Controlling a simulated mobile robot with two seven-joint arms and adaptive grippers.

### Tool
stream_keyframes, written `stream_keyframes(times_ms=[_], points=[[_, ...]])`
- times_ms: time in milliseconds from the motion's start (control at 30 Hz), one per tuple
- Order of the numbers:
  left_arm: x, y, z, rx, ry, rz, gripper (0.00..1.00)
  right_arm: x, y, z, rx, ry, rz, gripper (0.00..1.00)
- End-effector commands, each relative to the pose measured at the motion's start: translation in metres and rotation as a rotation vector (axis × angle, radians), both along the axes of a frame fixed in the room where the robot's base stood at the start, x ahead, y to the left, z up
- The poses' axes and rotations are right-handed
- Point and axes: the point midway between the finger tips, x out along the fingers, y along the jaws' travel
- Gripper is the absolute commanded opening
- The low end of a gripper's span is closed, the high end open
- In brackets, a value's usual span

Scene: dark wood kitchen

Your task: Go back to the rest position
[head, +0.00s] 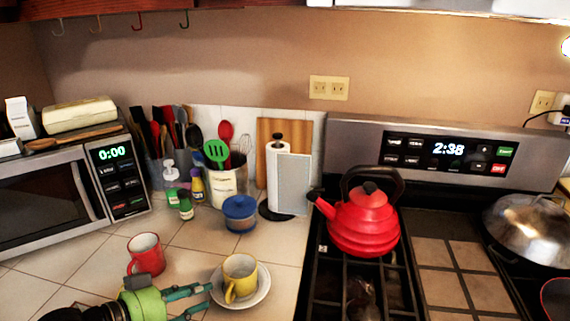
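My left gripper (209,297) comes in at the bottom left, with a green body and teal fingers. The fingers are spread apart with nothing visible between them. Their tips are just left of a yellow cup (240,279), which stands upright on a white saucer (260,297) on the tiled counter. I cannot tell whether a fingertip touches the saucer. A red mug (146,255) stands on the counter behind the gripper's green body. My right gripper is not in view.
A microwave (45,200) stands at the left. A blue jar (239,213), small bottles, utensil holders and a paper towel stand (279,180) line the back. A red kettle (362,220) is on the stove at the right, with a lidded pan (530,228). Tiles between mug and jar are clear.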

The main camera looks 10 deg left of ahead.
Motion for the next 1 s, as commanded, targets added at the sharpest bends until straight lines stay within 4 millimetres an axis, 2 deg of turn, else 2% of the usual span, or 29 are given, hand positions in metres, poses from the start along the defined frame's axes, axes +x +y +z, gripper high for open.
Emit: stream_keyframes(times_ms=[67,167,300,400,600,833,1000], points=[[-0.007,0.001,-0.018,0.019,0.032,0.022,0.33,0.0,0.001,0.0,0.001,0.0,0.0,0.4],[-0.023,0.002,-0.054,0.078,0.105,0.067,0.33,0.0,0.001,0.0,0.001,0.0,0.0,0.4],[-0.058,-0.002,-0.113,0.186,0.258,0.154,0.33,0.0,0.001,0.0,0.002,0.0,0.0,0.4],[-0.084,-0.008,-0.143,0.25,0.371,0.21,0.33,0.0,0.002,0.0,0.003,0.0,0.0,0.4],[-0.127,-0.022,-0.175,0.326,0.563,0.292,0.33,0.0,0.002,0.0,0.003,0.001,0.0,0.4],[-0.17,-0.041,-0.19,0.367,0.76,0.362,0.33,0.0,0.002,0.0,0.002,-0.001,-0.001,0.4],[-0.159,-0.039,-0.243,0.384,0.774,0.35,0.33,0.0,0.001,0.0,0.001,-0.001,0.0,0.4]])
